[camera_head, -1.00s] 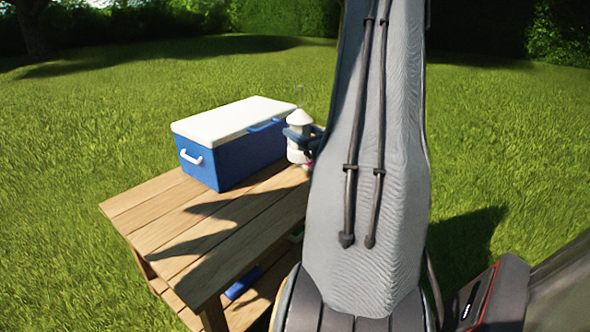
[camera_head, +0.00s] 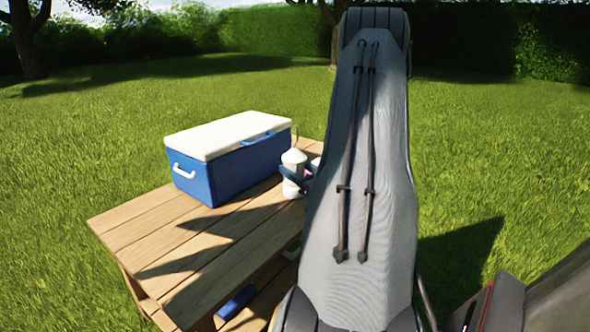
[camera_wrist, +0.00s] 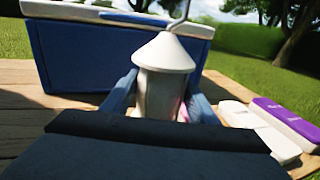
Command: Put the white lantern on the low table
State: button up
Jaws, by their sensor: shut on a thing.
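The white lantern (camera_head: 293,172) has a cone-shaped top and a thin wire handle. It is upright at the low wooden table (camera_head: 150,222), just right of the blue cooler. In the wrist view the lantern (camera_wrist: 164,70) stands between the blue fingers of my gripper (camera_wrist: 160,97). My gripper (camera_head: 295,180) is shut on the lantern's body. The lantern's base is hidden in the wrist view, and I cannot tell whether it touches the boards. My grey arm hides the right part of the table in the head view.
A blue cooler with a white lid (camera_head: 225,160) stands on the table, close behind the lantern. White and purple flat items (camera_wrist: 270,125) lie at the right in the wrist view. A blue object (camera_head: 238,302) lies on a lower shelf. The table's front left is clear.

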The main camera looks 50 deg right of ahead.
jog(key=o, duration=1.4)
jog(key=shift+s+r, duration=0.1)
jog(key=shift+r, duration=0.05)
jog(key=s+a+p, duration=0.2)
jog(key=s, duration=0.9)
jog(key=shift+s+p, duration=0.3)
jog(key=shift+a, duration=0.1)
